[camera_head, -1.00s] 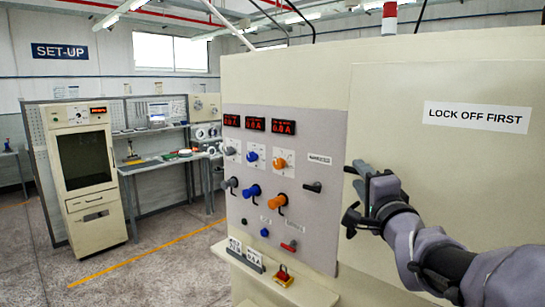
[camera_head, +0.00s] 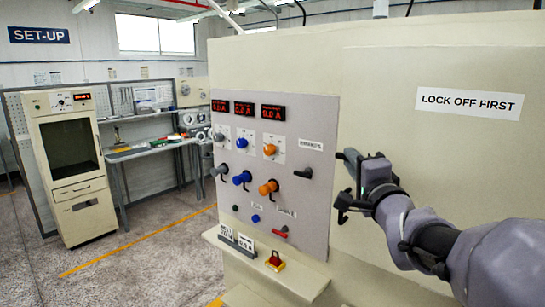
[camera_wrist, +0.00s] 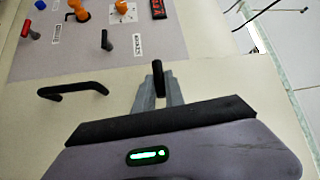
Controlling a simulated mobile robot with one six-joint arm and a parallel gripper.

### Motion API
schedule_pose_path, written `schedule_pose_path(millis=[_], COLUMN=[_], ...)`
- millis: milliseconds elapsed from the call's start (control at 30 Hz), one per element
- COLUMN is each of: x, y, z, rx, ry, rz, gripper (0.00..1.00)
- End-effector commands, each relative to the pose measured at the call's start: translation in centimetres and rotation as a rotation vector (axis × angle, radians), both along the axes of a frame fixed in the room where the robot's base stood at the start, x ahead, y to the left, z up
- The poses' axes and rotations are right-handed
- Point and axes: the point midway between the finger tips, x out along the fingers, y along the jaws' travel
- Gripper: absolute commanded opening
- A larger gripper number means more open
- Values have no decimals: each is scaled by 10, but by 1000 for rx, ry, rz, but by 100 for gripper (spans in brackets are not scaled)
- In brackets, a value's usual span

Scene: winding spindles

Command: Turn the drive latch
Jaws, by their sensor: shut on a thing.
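In the wrist view a small dark upright lever (camera_wrist: 158,76), apparently the drive latch, stands between the tips of my gripper (camera_wrist: 157,92). The two grey fingers are shut on it. In the head view my gripper (camera_head: 348,164) is at the cabinet front, just right of the grey control panel, and the fingers largely hide the lever there. I cannot tell the latch's turned angle from these views.
A black curved handle (camera_wrist: 72,90) sits close beside my gripper. The control panel (camera_head: 324,110) carries a black lever (camera_head: 303,172), coloured knobs and red displays. A ledge (camera_head: 268,277) juts out below. Open floor (camera_head: 140,265) lies to the left.

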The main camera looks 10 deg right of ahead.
Motion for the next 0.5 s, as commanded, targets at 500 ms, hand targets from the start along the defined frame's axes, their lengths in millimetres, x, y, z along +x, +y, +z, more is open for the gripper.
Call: schedule_pose_path(millis=[500], x=[1], y=[1], z=[20], rx=[-213], ry=[275], rz=[2], gripper=[0])
